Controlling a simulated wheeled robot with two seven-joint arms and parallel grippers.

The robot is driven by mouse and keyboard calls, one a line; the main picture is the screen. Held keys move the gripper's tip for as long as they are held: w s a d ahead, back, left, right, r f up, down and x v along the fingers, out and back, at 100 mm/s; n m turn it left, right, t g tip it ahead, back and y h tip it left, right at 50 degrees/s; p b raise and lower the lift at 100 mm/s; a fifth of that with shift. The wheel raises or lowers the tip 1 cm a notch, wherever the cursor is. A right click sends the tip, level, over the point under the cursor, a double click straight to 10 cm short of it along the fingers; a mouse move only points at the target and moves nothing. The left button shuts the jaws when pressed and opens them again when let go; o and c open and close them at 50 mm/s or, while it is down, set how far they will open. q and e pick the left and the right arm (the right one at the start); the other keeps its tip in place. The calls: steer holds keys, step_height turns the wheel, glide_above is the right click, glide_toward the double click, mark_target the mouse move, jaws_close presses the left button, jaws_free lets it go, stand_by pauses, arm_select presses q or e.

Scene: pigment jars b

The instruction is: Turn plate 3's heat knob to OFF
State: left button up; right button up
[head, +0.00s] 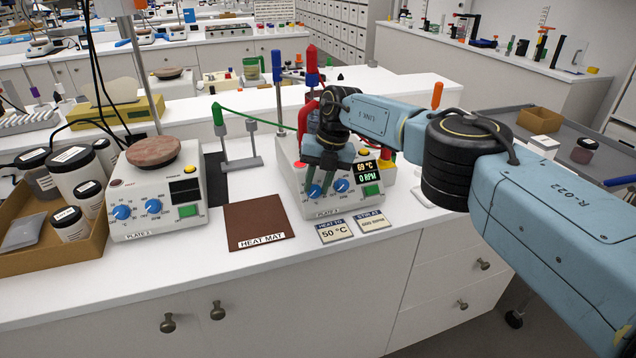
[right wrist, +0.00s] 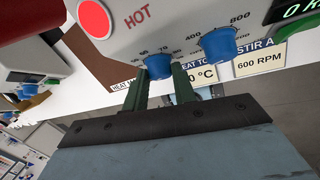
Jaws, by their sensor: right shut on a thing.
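Plate 3 (head: 336,208) is a white hot plate on the bench, with two blue knobs on its front. Its display (head: 367,172) reads 69 °C and 0 RPM. My right gripper (head: 319,180) reaches down to the left knob, the heat knob (head: 314,191), and is shut on it. In the right wrist view the heat knob (right wrist: 158,67) sits between the fingertips of my gripper (right wrist: 160,80). The right knob (right wrist: 219,45) is free beside it. A red HOT light (right wrist: 95,19) shows. The heat knob's pointer is hard to read. My left gripper is not in view.
Cards reading 50 °C (head: 335,232) and 600 RPM (right wrist: 261,61) lie in front of plate 3. A brown heat mat (head: 258,225) lies to the left, then plate 2 (head: 130,215).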

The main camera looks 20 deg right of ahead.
steer(key=shift+s+a+f, duration=0.1)
steer(key=shift+s+f, duration=0.05)
steer(key=shift+f, duration=0.05)
steer(key=o, duration=1)
steer(key=shift+r, duration=0.1)
steer(key=shift+r, duration=0.5)
steer(key=v, duration=1.2)
steer(key=shift+r+p, duration=0.2)
steer(key=shift+p, duration=0.25)
